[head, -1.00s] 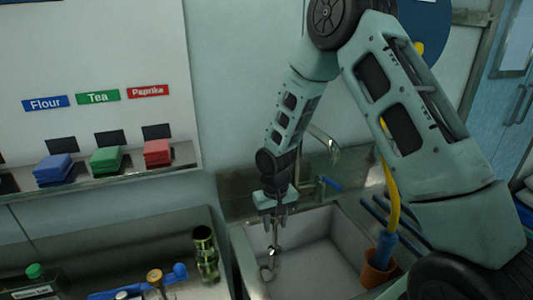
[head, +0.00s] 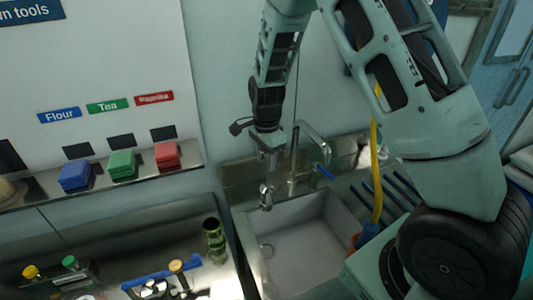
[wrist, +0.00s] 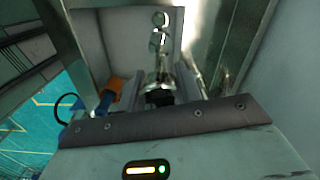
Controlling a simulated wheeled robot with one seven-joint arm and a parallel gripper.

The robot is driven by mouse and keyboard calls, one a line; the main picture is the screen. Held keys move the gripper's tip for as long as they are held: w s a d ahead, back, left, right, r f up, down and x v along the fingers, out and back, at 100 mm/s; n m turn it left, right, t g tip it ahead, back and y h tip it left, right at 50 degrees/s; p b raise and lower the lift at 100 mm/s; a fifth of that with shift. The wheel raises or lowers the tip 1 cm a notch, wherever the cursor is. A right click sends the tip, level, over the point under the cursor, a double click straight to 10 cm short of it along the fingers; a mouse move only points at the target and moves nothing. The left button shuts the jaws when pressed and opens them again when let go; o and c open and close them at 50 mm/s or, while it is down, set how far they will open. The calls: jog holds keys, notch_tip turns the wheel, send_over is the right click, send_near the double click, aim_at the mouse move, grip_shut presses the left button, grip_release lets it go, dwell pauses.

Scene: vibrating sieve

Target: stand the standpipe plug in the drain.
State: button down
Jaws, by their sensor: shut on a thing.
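My gripper (head: 268,160) is shut on the standpipe plug (head: 266,194), a shiny metal piece hanging below the jaws. The plug is above the left part of the grey sink (head: 315,238), near its back rim, and apart from the sink floor. The drain (head: 266,250) is a small round ring on the sink floor at the left, below the plug in the picture. In the wrist view the plug (wrist: 157,75) shows between the jaws (wrist: 164,92), pointing into the sink. A round metal shape at the top there is probably the drain (wrist: 160,18).
An orange pot (head: 355,240) is at the sink's right. Coloured blocks (head: 121,164) sit on the shelf.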

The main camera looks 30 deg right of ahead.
aim_at(266, 188)
jog(key=shift+f+b, duration=4.4)
jog(key=shift+f, duration=1.05)
jog(key=shift+f, duration=0.25)
jog(key=shift+f+b, duration=0.7)
jog(key=shift+f, duration=0.6)
jog(key=shift+f+b, duration=1.2)
jog(key=shift+f, duration=0.7)
